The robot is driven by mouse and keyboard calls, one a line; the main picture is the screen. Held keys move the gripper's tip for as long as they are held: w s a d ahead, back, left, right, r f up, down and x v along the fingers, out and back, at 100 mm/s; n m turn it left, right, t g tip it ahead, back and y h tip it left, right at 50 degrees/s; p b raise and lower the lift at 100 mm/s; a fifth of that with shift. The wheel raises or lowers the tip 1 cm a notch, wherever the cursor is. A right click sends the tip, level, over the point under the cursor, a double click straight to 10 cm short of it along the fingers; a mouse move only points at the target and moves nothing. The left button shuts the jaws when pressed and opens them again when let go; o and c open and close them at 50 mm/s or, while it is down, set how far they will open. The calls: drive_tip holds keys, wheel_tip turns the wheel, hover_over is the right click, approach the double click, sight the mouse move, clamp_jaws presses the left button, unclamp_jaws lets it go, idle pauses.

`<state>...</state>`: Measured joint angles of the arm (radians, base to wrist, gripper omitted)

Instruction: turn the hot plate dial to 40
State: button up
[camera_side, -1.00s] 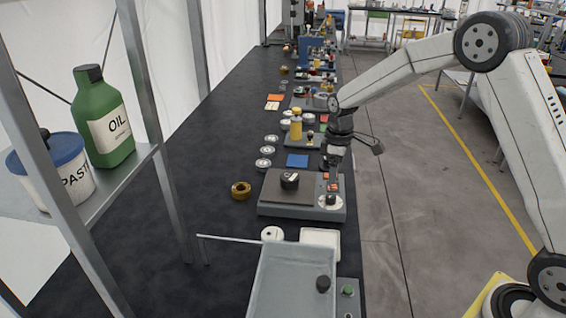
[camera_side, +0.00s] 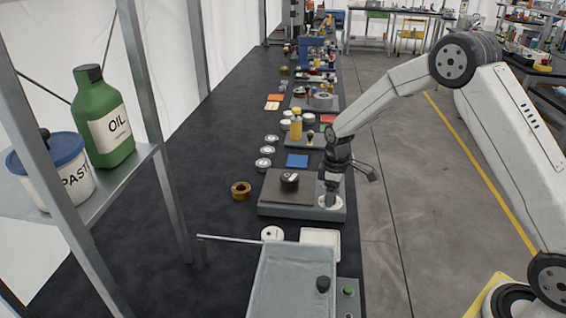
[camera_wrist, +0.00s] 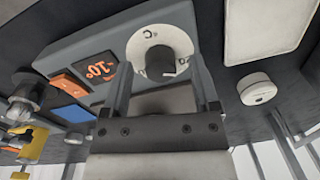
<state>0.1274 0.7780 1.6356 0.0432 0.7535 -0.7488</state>
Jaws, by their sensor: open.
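The hot plate (camera_side: 270,209) is a grey unit with a dark square top on the bench. Its dial is a dark knob (camera_wrist: 154,63) on a white disc (camera_wrist: 150,38) at the right end, and the disc's edge shows in the side view (camera_side: 331,208). The markings are only partly readable. An orange display (camera_wrist: 97,69) beside it appears to read 20°. My gripper (camera_wrist: 162,80) is open, pointing down at the dial, with one finger on each side of the knob. I cannot tell whether the fingers touch it. In the side view my gripper (camera_side: 330,189) hides most of the dial.
A black round object (camera_side: 289,180) sits on the hot plate's top. An orange switch (camera_wrist: 67,87) is beside the display. A grey tray (camera_side: 290,280) and white pad (camera_side: 320,238) are nearer the camera. A brass ring (camera_side: 241,190) lies left; a blue square (camera_side: 297,160) lies behind.

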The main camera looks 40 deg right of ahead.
drive_tip(key=shift+f, duration=0.2)
drive_tip(key=shift+c, duration=0.2)
clamp_jaws()
drive_tip(key=shift+m, duration=0.5)
drive_tip(key=m, duration=1)
drive_tip(key=shift+a+m, duration=0.1)
drive_tip(key=shift+m, duration=0.3)
